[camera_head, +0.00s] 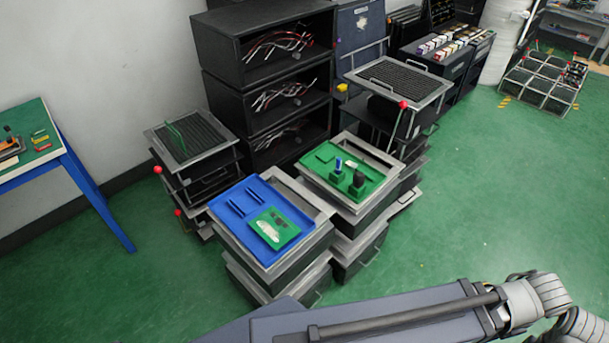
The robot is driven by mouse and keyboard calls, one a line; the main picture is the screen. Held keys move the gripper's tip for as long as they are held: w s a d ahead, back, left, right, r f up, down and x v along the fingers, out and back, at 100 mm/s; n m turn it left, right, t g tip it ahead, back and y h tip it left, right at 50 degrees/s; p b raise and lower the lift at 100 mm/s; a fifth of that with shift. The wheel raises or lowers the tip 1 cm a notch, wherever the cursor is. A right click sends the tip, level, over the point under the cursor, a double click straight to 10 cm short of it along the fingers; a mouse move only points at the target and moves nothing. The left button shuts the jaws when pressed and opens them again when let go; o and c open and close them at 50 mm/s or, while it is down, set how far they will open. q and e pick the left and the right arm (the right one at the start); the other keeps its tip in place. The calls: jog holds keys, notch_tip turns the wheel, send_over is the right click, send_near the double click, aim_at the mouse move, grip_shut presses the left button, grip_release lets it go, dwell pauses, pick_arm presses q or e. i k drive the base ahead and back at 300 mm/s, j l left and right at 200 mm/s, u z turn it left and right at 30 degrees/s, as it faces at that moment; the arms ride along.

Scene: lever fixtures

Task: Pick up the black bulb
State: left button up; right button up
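A dark, bulb-like piece (358,179) stands upright on a small green holder in the green tray (378,161), right of the picture's middle. It looks like the black bulb. A blue-and-white piece (338,166) stands upright beside it on another green holder. Neither gripper is in view. One of my arms crosses the bottom right, in front of the stacks and apart from the bulb. What that arm's gripper holds cannot be seen.
A blue tray (229,219) with a green board (274,228) sits left of the green tray. Fixtures with red-knobbed levers (403,104) stand behind and at left. Black shelves (264,50) hold cables. A blue-legged table (80,165) is far left. Green floor (500,200) is open at right.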

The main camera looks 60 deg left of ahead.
aim_at(359, 178)
jog(key=i+u, duration=0.15)
jog(key=u, duration=0.25)
jog(key=i+u, duration=0.1)
jog(key=u, duration=0.3)
jog(key=i+u, duration=0.15)
jog(key=u, duration=0.25)
jog(key=i+l+u, duration=0.1)
jog(key=u, duration=0.35)
jog(key=l+u, duration=0.2)
jog(key=u, duration=0.2)
jog(key=i+l+u, duration=0.55)
jog(key=u, duration=0.25)
jog(key=l, duration=0.1)
